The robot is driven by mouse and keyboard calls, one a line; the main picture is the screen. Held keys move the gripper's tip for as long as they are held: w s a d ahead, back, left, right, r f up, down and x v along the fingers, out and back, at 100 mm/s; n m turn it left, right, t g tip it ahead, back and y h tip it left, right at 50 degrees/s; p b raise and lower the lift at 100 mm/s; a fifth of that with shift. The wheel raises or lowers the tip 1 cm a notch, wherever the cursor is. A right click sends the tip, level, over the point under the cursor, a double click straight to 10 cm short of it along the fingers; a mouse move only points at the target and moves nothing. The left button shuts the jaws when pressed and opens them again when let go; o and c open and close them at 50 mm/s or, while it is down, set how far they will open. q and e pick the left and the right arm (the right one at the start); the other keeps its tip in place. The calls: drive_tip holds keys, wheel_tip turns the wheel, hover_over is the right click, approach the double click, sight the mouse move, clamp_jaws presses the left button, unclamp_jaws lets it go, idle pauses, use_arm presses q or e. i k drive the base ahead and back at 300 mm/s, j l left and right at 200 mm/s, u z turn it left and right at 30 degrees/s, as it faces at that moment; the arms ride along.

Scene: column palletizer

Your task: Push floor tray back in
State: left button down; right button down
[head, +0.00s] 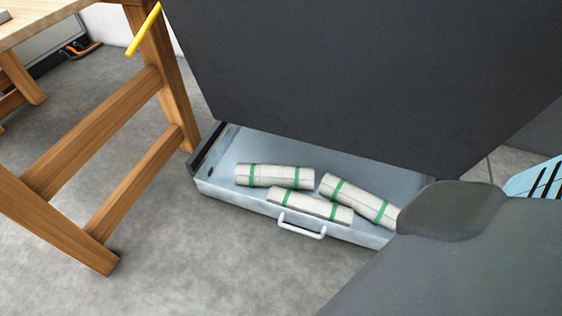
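The floor tray (352,233) is a light grey-blue metal drawer standing out from under a large dark panel (370,70). A white handle (302,226) is fixed to its front face. Several rolled white cloths with green bands lie in it, among them one at the left (274,176), one in front (309,207) and one at the right (360,199). A dark grey arm part of mine covers the tray's right end. Neither gripper shows.
A wooden bench frame (95,150) stands at the left, close to the tray's left end. Grey floor (220,260) in front of the tray is clear. A light blue slotted object (538,180) is at the right edge. Orange and black items (80,48) lie at the far left.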

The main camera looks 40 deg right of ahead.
sight(397, 185)
drive_tip(key=z, duration=2.25)
drive_tip(key=k+j+z, duration=0.2)
drive_tip(key=k+j, duration=0.2)
drive_tip(key=j, duration=0.25)
drive_tip(key=i+j, duration=0.1)
drive_tip(key=j, duration=0.15)
drive_tip(key=i+j, duration=0.1)
drive_tip(key=j, duration=0.2)
